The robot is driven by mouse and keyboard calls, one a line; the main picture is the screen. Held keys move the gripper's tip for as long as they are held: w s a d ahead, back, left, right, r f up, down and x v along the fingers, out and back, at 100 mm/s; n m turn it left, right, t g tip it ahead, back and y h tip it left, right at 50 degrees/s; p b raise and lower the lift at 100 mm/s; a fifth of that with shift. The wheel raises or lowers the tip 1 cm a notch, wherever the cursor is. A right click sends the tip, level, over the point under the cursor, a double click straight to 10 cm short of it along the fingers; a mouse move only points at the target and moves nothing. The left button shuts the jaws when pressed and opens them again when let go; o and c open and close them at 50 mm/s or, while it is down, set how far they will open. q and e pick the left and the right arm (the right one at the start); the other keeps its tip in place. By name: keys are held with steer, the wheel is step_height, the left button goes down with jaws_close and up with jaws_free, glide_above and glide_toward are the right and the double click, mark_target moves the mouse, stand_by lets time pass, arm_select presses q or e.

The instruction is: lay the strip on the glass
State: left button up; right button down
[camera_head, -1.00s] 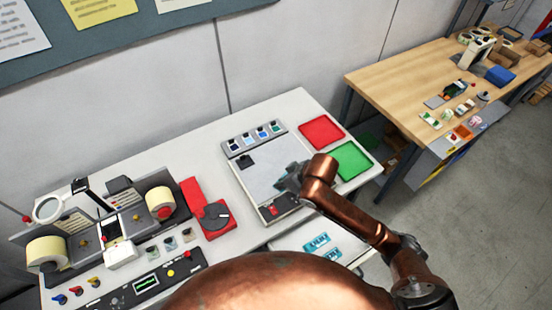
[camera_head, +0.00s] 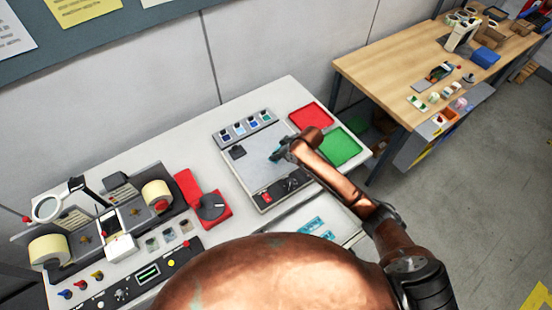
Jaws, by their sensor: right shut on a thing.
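The glass (camera_head: 256,176) is a pale grey panel set in a light box on the white table. My right gripper (camera_head: 277,156) is over the right part of the glass and points left. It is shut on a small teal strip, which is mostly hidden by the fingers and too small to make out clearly. I cannot tell whether the strip touches the glass. More blue-teal strips (camera_head: 312,226) lie on a pale tray (camera_head: 335,219) at the table's front. My left gripper is not in view.
A red tray (camera_head: 311,116) and a green tray (camera_head: 339,147) lie right of the glass. A row of sample tiles (camera_head: 246,128) runs along its back edge. A red box with a dark dial (camera_head: 211,206) and the rewinder (camera_head: 105,225) stand left. A wooden bench (camera_head: 400,70) is at the back right.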

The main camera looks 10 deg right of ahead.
steer(key=shift+w+d+f, duration=0.1)
steer(key=shift+w+f, duration=0.15)
steer(key=shift+f+p, duration=0.6)
steer(key=shift+f, duration=1.05)
steer(key=c, duration=2)
jaws_free()
steer(key=shift+c, duration=0.2)
steer(key=b+v, duration=0.1)
steer(key=v, duration=1.1)
steer(key=shift+r, duration=0.1)
